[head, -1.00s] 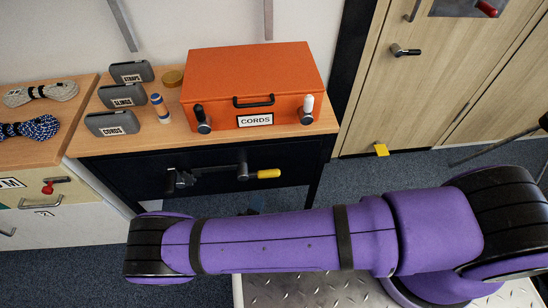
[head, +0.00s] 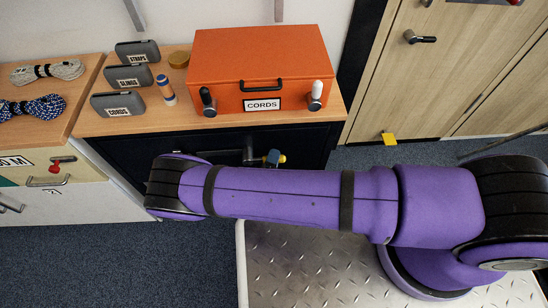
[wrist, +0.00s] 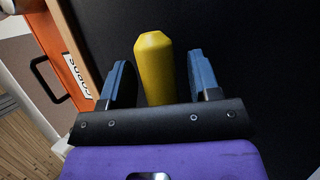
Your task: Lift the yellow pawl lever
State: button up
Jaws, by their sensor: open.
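The yellow pawl lever's grip (wrist: 155,68) stands between the two blue fingers of my gripper (wrist: 161,70) in the wrist view. The fingers are open, with a dark gap on each side of the grip. In the head view, a small part of the yellow grip (head: 281,158) shows beside a blue fingertip (head: 271,157) in front of the black cabinet. My purple arm hides most of the lever's dark bar and the cabinet front.
An orange CORDS case (head: 260,68) sits on the wooden top (head: 225,122) above the lever. Several grey cases, including one marked SLINGS (head: 128,77), stand to its left. A yellow wedge (head: 389,139) lies by the wooden door (head: 425,85).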

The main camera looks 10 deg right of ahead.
jog(key=shift+w, duration=0.1)
grip_shut()
jog(key=shift+f, duration=0.15)
jog(key=shift+a+f+m+g, duration=0.25)
jog(key=shift+f+m+g, duration=0.3)
jog(key=shift+f+m, duration=0.5)
jog(key=shift+a+f+m+g, duration=0.3)
jog(key=shift+f+m+g, duration=0.3)
jog(key=shift+m, duration=0.75)
jog(key=shift+a+f+m+g, duration=0.25)
jog(key=shift+f+m+g, duration=0.3)
jog(key=shift+f+m, duration=0.5)
jog(key=shift+r, duration=0.1)
grip_release()
